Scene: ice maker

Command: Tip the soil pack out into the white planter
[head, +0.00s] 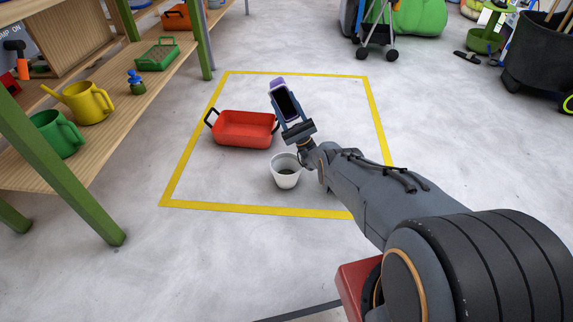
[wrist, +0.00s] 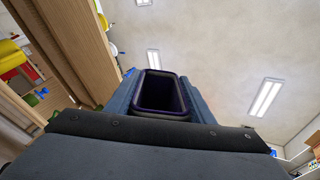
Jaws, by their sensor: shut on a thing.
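The white planter (head: 285,180) stands upright on the floor, with a dark patch visible low inside it. The soil pack (head: 279,84) is a purple, open-topped container with a dark inside. My gripper (head: 288,112) is shut on it and holds it tilted, above and beyond the planter in the head view. In the wrist view the pack (wrist: 163,76) shows its dark rectangular mouth between the fingers of my gripper (wrist: 160,98), with the ceiling behind. I cannot tell how much soil is inside.
A red tray (head: 236,132) with black handles lies left of the planter, inside a yellow floor outline (head: 262,211). A wooden shelf (head: 105,105) with watering cans stands at the left. A dark bin (head: 540,55) is at the far right.

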